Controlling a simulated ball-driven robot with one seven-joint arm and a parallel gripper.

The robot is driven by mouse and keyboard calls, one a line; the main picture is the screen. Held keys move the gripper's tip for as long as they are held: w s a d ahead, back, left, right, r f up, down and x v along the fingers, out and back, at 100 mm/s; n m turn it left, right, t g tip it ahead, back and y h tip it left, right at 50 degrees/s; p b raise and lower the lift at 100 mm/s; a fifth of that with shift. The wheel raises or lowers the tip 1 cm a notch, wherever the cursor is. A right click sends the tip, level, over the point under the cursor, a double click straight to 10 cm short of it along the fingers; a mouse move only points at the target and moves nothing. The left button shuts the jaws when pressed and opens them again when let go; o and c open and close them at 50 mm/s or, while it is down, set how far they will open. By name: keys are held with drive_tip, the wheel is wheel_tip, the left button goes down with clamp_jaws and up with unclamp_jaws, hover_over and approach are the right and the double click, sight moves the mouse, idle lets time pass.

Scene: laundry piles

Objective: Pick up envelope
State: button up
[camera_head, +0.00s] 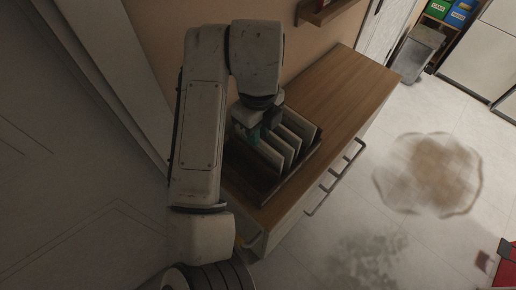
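Several cream, flat upright pieces that look like envelopes (297,127) stand side by side in a dark tray (268,190) on a wooden-topped cabinet. I cannot tell which one is the envelope of the task. My gripper (252,132) points down at the upper left end of the row, close to the leftmost pieces. A small teal part shows at its tip. My arm and wrist hide the fingers, so I cannot tell whether they are open, touching or holding a piece.
The wooden cabinet top (345,85) is clear beyond the tray. Drawer handles (335,178) stick out from its front. A small wall shelf (322,12) hangs above. A grey bin (418,52) stands at the back right. The tiled floor has brownish stains (430,172).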

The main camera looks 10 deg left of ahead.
sight(258, 151)
drive_tip(key=shift+f+p, duration=0.3)
drive_tip(key=shift+f, duration=1.25)
clamp_jaws()
